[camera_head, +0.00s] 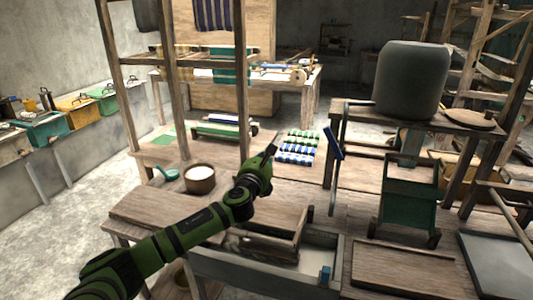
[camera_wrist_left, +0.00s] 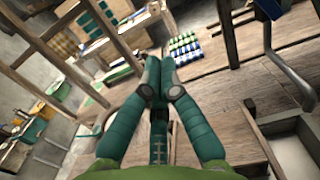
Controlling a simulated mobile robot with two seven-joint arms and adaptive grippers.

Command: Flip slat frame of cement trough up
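The cement trough (camera_head: 338,272) is a long grey box at the front centre, with pale material inside at its right. A wooden slat frame (camera_head: 272,246) lies low at the trough's left part, its raised end near the middle; my arm partly hides it. The trough's grey rim also shows at the right of the left wrist view (camera_wrist_left: 284,122). My left arm reaches over the trough's left side. My left gripper (camera_head: 272,151) is above and beyond the trough, apart from the frame. In the wrist view its green fingers (camera_wrist_left: 161,72) meet at the tips with nothing between them. My right gripper is not in view.
A lever with a blue grip (camera_head: 333,143) rises behind the trough. A brown bowl of white material (camera_head: 200,179) stands left of my gripper. Wooden loom posts (camera_head: 241,80) stand behind. A green wheeled stand (camera_head: 408,199) and a wooden board (camera_head: 405,268) are to the right.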

